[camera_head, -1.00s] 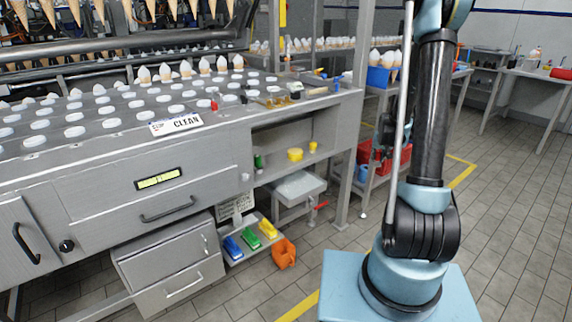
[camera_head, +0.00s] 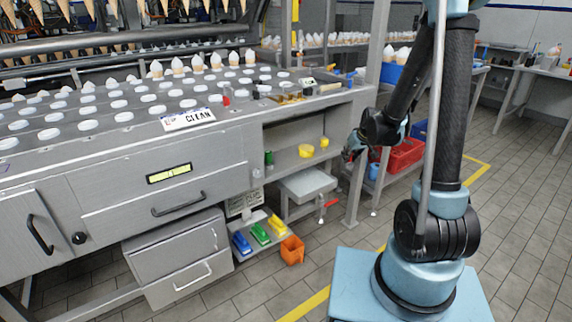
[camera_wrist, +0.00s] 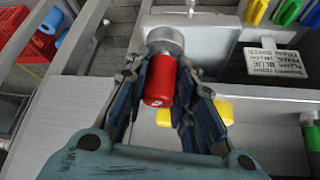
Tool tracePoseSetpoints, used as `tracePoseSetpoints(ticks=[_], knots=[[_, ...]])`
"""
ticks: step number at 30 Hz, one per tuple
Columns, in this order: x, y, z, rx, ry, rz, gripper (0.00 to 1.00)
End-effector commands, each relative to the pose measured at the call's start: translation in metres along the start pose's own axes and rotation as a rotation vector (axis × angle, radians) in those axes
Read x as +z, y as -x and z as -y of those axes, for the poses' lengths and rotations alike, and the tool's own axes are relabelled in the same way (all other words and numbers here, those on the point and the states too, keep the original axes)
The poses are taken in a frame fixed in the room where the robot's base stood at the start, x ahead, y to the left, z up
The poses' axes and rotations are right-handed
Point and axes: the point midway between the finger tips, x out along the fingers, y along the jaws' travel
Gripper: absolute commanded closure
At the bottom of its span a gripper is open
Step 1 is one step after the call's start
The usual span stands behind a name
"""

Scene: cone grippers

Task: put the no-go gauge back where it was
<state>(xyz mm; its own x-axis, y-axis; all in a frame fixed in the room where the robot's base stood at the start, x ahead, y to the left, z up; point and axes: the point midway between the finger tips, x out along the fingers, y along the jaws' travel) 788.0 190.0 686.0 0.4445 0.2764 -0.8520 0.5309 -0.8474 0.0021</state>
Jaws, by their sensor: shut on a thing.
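The gauge (camera_wrist: 160,82) has a red handle and a grey metal cylinder at its far end. In the wrist view, my gripper (camera_wrist: 170,78) is shut on its red handle, with the metal end sticking out beyond the fingertips. In the head view, my gripper (camera_head: 352,147) is to the right of the machine's open shelf (camera_head: 290,163), near the frame post; the gauge cannot be made out there. The shelf lies beneath my gripper in the wrist view.
A yellow cup (camera_head: 305,151), a smaller yellow piece (camera_head: 324,142) and a green item (camera_head: 268,158) stand on the shelf. Below are a pale stool-like stand (camera_head: 307,182) and blue, green and yellow pieces (camera_head: 260,233). Red bins (camera_head: 405,155) stand right of the post.

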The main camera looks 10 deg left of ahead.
Motion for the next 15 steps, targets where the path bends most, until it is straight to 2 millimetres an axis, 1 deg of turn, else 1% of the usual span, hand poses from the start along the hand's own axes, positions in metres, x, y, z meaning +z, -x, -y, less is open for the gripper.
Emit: tracePoseSetpoints(ticks=[1, 3, 6, 9, 12, 15], knots=[[0.003, 0.006, 0.029, -0.039, 0.059, -0.001, 1.00], [0.009, 0.013, 0.062, -0.088, 0.136, -0.003, 1.00], [0.018, 0.024, 0.102, -0.150, 0.235, -0.008, 1.00], [0.027, 0.033, 0.133, -0.198, 0.312, -0.015, 1.00], [0.034, 0.040, 0.152, -0.231, 0.365, -0.019, 1.00], [0.037, 0.043, 0.164, -0.250, 0.394, -0.022, 1.00]])
